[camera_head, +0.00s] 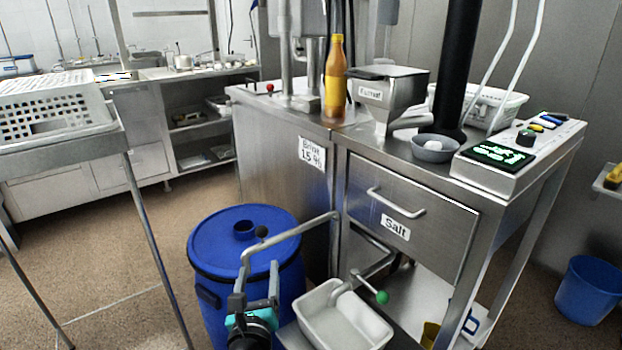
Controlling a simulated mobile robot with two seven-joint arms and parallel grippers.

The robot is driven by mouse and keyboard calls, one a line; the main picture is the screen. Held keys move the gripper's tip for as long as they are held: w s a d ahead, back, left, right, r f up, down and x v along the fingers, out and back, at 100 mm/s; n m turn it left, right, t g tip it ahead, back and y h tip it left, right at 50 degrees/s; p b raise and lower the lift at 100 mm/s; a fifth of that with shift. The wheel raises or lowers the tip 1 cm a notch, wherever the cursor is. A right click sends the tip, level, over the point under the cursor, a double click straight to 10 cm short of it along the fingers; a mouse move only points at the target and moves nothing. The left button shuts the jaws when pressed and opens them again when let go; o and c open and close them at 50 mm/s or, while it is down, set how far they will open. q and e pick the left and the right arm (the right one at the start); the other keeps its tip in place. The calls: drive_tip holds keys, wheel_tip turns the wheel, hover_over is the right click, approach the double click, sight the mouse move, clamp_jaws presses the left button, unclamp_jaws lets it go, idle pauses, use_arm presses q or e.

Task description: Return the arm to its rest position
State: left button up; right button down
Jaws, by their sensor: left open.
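My left gripper (257,276) is at the bottom of the view, left of centre, with grey fingers and a teal band. Its two fingers stand apart, and I see nothing held between them. It shows in front of the blue barrel (207,257). A bent metal pipe (300,223) and a black knob (262,231) show just above the fingers; I cannot tell whether the gripper touches them. Most of my left arm is out of the picture. My right gripper is not in view.
A perforated basket (55,112) rests on a stand at left. Open floor (100,245) lies left of the barrel.

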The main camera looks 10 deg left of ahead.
use_arm(q)
drive_tip(key=s+a+f+n+g+h+p, duration=0.1)
drive_tip(key=s+a+f+n+g+p, duration=0.15)
drive_tip(key=s+f+n+g, duration=0.75)
drive_tip(key=s+a+f+n+t+h+p, duration=0.1)
drive_tip(key=s+f+n+p, duration=0.4)
drive_tip(key=f, duration=1.1)
drive_tip(key=s+a+f+n+g, duration=0.1)
drive_tip(key=s+f+n+g, duration=0.1)
drive_tip(key=s, duration=0.6)
drive_tip(key=s+a+f+n+g+p, duration=0.1)
drive_tip(key=s+f+n+g, duration=0.1)
drive_tip(key=s+f+n, duration=0.2)
drive_tip(key=s+a+f+n+g, duration=0.2)
drive_tip(key=s+n, duration=0.6)
drive_tip(key=s, duration=0.6)
drive_tip(key=shift+f+p, duration=0.3)
drive_tip(key=shift+f, duration=0.3)
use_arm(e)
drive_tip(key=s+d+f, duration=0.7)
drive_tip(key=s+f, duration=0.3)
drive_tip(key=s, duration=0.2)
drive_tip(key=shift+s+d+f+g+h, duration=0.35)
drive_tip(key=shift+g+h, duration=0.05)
